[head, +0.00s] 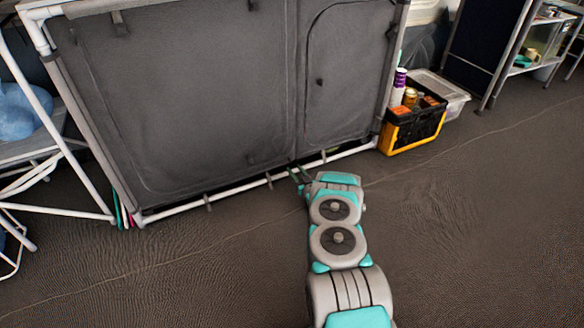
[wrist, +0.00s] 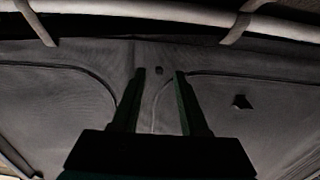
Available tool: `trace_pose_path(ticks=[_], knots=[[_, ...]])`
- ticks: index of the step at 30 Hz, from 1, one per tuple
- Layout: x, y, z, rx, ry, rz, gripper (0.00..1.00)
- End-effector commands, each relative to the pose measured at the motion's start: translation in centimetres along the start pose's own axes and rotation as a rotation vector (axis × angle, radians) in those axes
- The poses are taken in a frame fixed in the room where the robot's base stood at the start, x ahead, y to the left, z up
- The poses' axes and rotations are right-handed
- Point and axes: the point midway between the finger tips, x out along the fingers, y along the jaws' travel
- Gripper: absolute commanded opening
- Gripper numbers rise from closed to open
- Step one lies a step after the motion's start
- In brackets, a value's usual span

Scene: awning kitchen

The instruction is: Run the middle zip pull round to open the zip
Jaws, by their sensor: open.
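The grey fabric cupboard front (head: 190,90) has two zipped door panels, both lying flat and closed along the visible seams. My gripper (head: 298,174) is low at the cupboard's bottom edge, near where the two panels meet. In the wrist view my gripper (wrist: 157,72) is open, with a dark finger on each side. A tiny dark piece (wrist: 159,70) shows on the fabric between the fingertips; it may be the middle zip pull, but is too small to be sure. The curved zip seam (wrist: 165,88) runs between the fingers. Nothing is visibly held.
A white frame pole (head: 230,190) runs along the cupboard's bottom; poles (wrist: 180,15) also cross the top of the wrist view. A dark tab (wrist: 240,101) sits on the right panel there. A black and yellow crate (head: 392,142) stands right of the cupboard. The floor (head: 470,220) at right is clear.

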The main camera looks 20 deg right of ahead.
Motion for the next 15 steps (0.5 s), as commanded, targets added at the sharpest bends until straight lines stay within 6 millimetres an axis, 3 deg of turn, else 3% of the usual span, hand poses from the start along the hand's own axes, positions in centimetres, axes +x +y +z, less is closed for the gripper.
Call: trace_pose_path(ticks=[6, 15], knots=[[2.6, 0.0, -0.1, -0.002, 0.003, 0.0, 0.44], [3.5, 0.0, -0.1, 0.001, 0.001, 0.001, 0.44]])
